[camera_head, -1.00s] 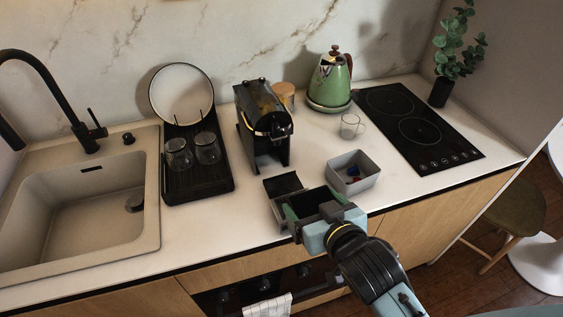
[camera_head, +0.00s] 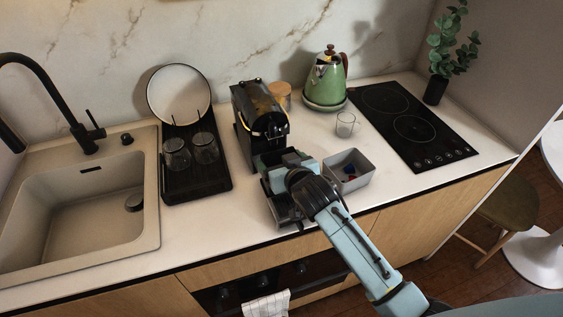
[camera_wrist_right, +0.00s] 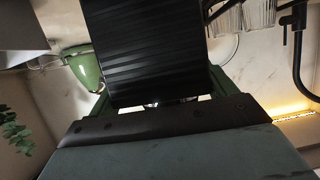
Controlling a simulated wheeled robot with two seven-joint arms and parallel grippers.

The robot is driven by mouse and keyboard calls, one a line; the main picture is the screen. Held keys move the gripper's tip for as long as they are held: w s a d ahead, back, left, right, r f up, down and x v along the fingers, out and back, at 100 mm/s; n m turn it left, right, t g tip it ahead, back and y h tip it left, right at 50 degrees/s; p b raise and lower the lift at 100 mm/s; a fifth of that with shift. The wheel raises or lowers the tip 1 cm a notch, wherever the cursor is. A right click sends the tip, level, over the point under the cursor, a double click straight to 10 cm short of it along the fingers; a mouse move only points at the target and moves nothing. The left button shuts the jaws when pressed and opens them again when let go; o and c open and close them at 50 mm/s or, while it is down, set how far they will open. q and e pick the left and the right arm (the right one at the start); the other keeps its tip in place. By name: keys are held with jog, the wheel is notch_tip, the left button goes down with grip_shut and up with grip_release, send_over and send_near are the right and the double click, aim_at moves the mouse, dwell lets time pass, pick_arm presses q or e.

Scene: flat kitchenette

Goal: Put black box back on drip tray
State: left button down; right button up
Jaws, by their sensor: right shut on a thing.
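The black box (camera_wrist_right: 145,50) is ribbed and fills the upper middle of the right wrist view, between the green fingers. My right gripper (camera_head: 277,162) is shut on it in front of the coffee machine (camera_head: 262,118). In the head view the gripper and wrist hide most of the box. The dark drip tray (camera_head: 288,214) lies on the counter below and in front of the gripper, partly covered by it. I cannot tell whether the box touches the tray. My left gripper is not in view.
A grey bin (camera_head: 356,180) with small items stands close to the right of my wrist. A glass cup (camera_head: 345,127), green kettle (camera_head: 326,80) and black hob (camera_head: 415,125) are further right. A black rack (camera_head: 197,182) with glasses is left of the machine.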

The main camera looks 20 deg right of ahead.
jog(key=shift+f, duration=0.35)
jog(key=shift+f, duration=0.1)
jog(key=o, duration=0.9)
jog(key=shift+s+r, duration=0.15)
jog(key=shift+r, duration=0.05)
jog(key=v, duration=1.1)
jog(key=shift+s, duration=0.35)
